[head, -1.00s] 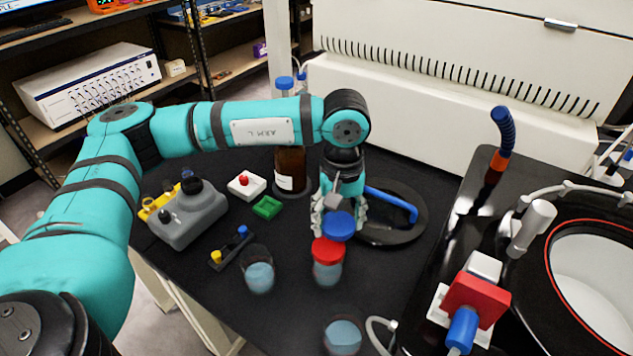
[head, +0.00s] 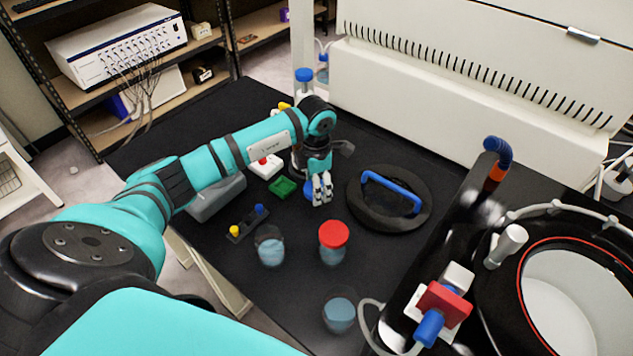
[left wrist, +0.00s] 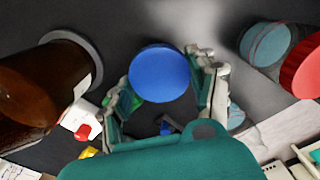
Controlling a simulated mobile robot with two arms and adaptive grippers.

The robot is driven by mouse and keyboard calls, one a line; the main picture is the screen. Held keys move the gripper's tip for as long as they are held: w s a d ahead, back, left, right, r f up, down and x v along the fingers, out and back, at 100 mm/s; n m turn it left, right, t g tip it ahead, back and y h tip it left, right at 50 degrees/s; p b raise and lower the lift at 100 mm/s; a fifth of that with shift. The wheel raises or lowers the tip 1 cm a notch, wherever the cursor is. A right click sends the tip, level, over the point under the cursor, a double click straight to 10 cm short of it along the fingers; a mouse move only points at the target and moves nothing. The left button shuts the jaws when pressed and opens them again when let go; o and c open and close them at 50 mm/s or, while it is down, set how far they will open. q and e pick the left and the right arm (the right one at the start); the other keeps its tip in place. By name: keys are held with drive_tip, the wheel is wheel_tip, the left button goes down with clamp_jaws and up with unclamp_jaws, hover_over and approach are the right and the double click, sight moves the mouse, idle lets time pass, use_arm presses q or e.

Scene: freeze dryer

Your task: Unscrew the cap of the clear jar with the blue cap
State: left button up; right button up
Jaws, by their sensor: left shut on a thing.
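The blue cap (head: 308,189) shows at my left gripper (head: 320,192), partly hidden behind its fingers. In the left wrist view the round blue cap (left wrist: 159,73) is seen from above, between the two fingers of my left gripper (left wrist: 162,90). The gripper is shut on it. No clear jar body shows below the cap, so I cannot tell whether the jar is attached or how high the cap is. My right gripper is not in view.
A red-capped jar (head: 333,250) and two clear jars without visible caps (head: 271,252) (head: 339,316) stand in front. A black round lid with a blue handle (head: 391,194) lies to the right. A green tray (head: 283,187) is left. A brown bottle (left wrist: 30,85) stands near the gripper.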

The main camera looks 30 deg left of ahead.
sight(316, 207)
use_arm(q)
wheel_tip(316, 207, down, 5)
drive_tip(key=b, duration=0.3)
drive_tip(key=shift+f+b, duration=0.35)
drive_tip(key=shift+b, duration=0.05)
drive_tip(key=shift+f+b, duration=0.3)
idle(0.3)
drive_tip(key=o, duration=1.7)
drive_tip(key=shift+c, duration=0.2)
drive_tip(key=shift+r, duration=0.1)
